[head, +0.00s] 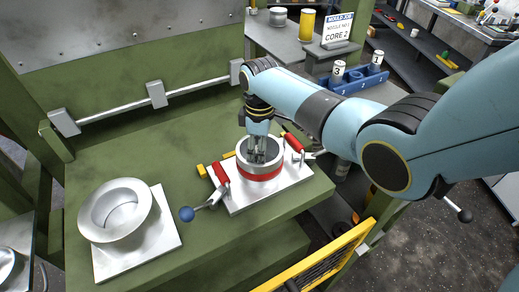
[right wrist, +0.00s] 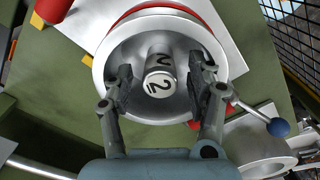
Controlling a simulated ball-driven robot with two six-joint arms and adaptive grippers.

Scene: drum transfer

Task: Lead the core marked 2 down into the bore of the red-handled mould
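The red-handled mould (head: 262,176) is a silver cylinder with a red band on a white plate on the green bench. My right gripper (head: 262,155) points down into its open top. In the right wrist view the mould's inside (right wrist: 195,35) surrounds the silver core marked 2 (right wrist: 160,78). The core stands in the bore between the two fingers (right wrist: 160,85), which are spread with a gap on each side. How deep the core sits cannot be told. In the head view the core is hidden by the gripper and rim. My left gripper is out of view.
Another silver flanged mould (head: 117,212) stands on a white plate at left. A blue rack (head: 355,84) holds cores marked 3 (head: 339,69) and 1 (head: 376,58). A sign (head: 338,31) reads core 2. A blue-knobbed lever (head: 187,214) sticks out beside the red-handled mould.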

